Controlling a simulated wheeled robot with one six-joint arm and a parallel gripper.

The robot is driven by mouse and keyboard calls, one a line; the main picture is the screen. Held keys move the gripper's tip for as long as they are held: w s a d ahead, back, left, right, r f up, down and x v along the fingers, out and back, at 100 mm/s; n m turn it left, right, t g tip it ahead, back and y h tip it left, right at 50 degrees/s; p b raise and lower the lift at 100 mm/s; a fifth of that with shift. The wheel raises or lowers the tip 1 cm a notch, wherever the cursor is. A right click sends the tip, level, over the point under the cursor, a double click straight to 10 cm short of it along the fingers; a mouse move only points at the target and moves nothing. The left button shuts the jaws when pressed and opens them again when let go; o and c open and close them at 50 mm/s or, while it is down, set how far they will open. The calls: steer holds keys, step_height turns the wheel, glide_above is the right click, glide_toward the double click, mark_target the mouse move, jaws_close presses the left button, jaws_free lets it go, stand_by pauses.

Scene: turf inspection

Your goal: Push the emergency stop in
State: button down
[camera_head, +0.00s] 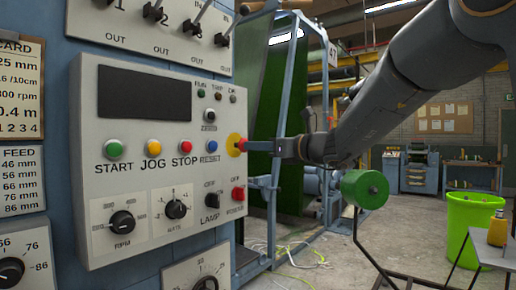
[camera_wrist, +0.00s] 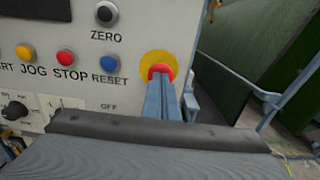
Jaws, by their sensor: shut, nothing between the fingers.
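The emergency stop is a red button (camera_head: 242,144) on a round yellow plate (camera_head: 234,143) at the right edge of the grey control panel (camera_head: 150,190). In the wrist view the red button (camera_wrist: 161,71) shows in the middle of its yellow plate (camera_wrist: 158,58), partly hidden behind my fingers. My gripper (camera_head: 250,145) is shut and empty, and points left at the button. Its fingertips (camera_wrist: 162,84) appear at or against the button's face. I cannot tell how far the button is in.
The blue RESET button (camera_head: 212,146) and red STOP button (camera_head: 185,147) sit left of the emergency stop. The LAMP switch (camera_head: 212,200) and a red switch (camera_head: 238,194) lie below. A blue frame with green turf (camera_head: 262,90) stands behind. A green roller (camera_head: 364,189) stands right.

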steer(key=b+v, duration=0.2)
steer(key=v, duration=1.2)
steer(key=s+f+n+g+h, duration=0.2)
steer(key=s+f+n, duration=0.15)
steer(key=f, duration=0.65)
steer(key=s+f+n+g+h, duration=0.3)
steer(key=s+f, duration=0.1)
steer(key=f, duration=0.6)
steer(key=s+f+n+g+h, duration=0.2)
steer(key=s+f+n, duration=0.15)
steer(key=f, duration=0.65)
steer(key=s+d+f+n+g+h, duration=0.1)
steer(key=s+d+f+n+h, duration=0.2)
steer(key=s+d+f+n, duration=0.2)
steer(key=s+d+f+n+g+h, duration=0.2)
steer(key=s+d+f+n+h, duration=0.2)
steer(key=s+f+n, duration=0.5)
step_height(320, 180, down, 3)
steer(key=shift+s+d+r+n+g, duration=0.1)
steer(key=shift+s+d+n+g, duration=0.25)
steer(key=shift+d+n, duration=0.3)
